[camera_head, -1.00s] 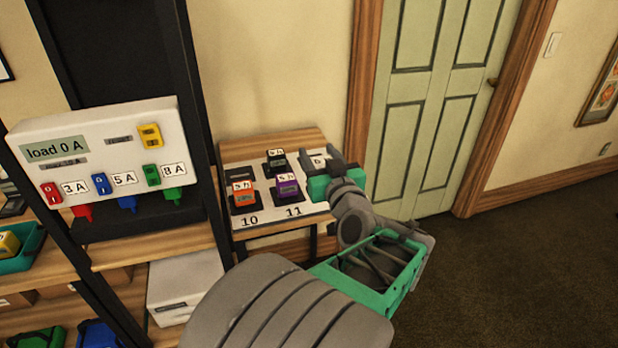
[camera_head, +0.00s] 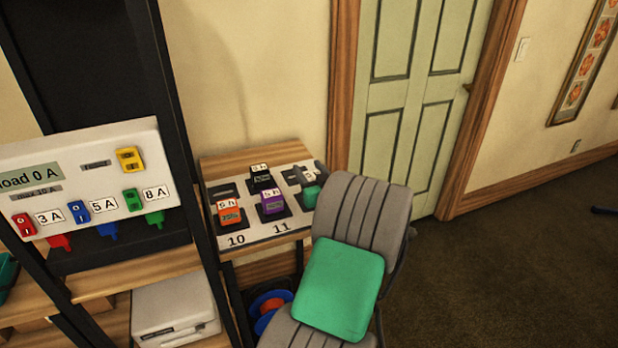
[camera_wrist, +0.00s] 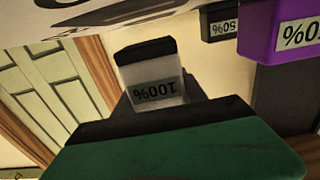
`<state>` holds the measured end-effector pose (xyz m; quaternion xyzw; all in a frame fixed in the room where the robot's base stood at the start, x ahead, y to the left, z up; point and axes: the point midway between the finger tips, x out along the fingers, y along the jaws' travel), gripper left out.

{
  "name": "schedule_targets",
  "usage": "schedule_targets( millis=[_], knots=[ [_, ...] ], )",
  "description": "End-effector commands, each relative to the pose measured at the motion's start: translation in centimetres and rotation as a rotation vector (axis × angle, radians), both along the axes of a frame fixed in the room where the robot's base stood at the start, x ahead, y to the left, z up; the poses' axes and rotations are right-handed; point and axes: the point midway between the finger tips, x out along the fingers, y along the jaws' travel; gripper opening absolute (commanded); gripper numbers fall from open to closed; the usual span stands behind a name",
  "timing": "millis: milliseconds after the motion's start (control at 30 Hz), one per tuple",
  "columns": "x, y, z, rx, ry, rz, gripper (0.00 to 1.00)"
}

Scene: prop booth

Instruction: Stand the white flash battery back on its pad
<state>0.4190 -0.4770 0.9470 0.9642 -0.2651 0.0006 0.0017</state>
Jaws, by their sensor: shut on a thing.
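The white flash battery (camera_wrist: 154,90) has a dark end and a 100% label, which reads upside down in the wrist view. My gripper (camera_wrist: 166,104) is shut on it, with dark fingers around its lower part in that view. In the head view my gripper (camera_head: 306,182) is over the right side of the pad board (camera_head: 262,232). I cannot tell whether the battery touches the board. A dark pad (camera_head: 222,190) at the board's back left looks empty.
An orange battery (camera_head: 229,212), a purple battery (camera_head: 272,203) and a black battery (camera_head: 261,178) stand close together on the board, left of my gripper. The load panel (camera_head: 90,180) is further left. A door (camera_head: 420,110) is behind, and open floor lies to the right.

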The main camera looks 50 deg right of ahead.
Motion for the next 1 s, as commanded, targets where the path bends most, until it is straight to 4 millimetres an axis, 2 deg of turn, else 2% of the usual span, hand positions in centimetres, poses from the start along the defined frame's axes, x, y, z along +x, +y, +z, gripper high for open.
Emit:
schedule_targets(
  millis=[33, 100, 500, 533, 767, 1000],
  knots=[
    [-0.1, 0.1, -1.2, 0.009, 0.001, -0.001, 0.00],
    [-0.1, 0.1, -2.0, 0.006, 0.000, 0.000, 0.00],
    [-0.1, 0.1, -2.6, 0.001, 0.000, 0.000, 0.00],
    [-0.1, 0.1, -2.6, 0.003, 0.002, 0.000, 0.51],
    [-0.1, 0.1, -2.5, 0.004, 0.001, 0.000, 0.69],
    [-0.1, 0.1, -2.5, 0.004, 0.001, 0.000, 0.71]
  ],
)
